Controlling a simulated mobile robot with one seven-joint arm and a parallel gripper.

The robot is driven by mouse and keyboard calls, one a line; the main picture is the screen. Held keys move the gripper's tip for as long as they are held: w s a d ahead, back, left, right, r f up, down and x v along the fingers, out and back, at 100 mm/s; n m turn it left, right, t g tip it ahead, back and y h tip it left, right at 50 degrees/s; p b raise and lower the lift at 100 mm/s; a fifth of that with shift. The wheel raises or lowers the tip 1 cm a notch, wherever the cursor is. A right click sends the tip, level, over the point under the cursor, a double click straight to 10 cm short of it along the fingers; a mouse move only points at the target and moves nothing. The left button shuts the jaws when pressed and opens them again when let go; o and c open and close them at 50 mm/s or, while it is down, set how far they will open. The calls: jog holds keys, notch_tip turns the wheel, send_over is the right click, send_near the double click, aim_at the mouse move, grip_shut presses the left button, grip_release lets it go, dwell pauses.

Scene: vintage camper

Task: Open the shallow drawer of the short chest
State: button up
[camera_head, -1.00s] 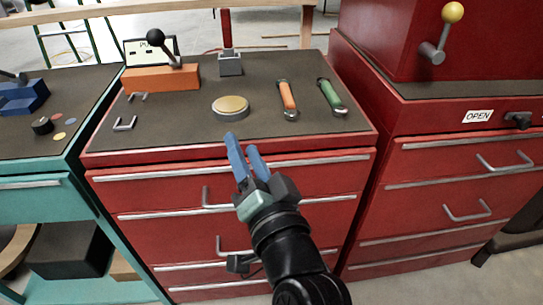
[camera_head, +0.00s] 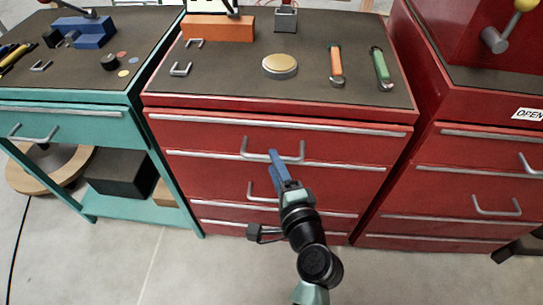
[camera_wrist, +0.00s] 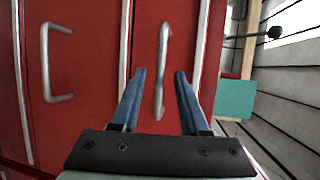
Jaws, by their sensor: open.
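The short chest (camera_head: 340,175) is the red one in the middle of the head view, with a dark top. Its shallow top drawer (camera_head: 200,138) is shut and has a grey bar handle (camera_head: 272,152). My gripper (camera_head: 273,155) is open, with blue fingers at this handle. In the wrist view the handle (camera_wrist: 162,60) shows upright, its lower part between the open fingers (camera_wrist: 160,75). Neither finger visibly touches it. A second handle (camera_wrist: 47,65), of the drawer below, is at the left; it also shows in the head view (camera_head: 262,195).
A teal workbench (camera_head: 130,130) stands to the left and a red cabinet (camera_head: 440,165) close on the right. The floor in front is clear.

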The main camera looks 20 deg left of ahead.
jog(key=shift+x, duration=1.75)
jog(key=shift+d, duration=0.1)
grip_shut()
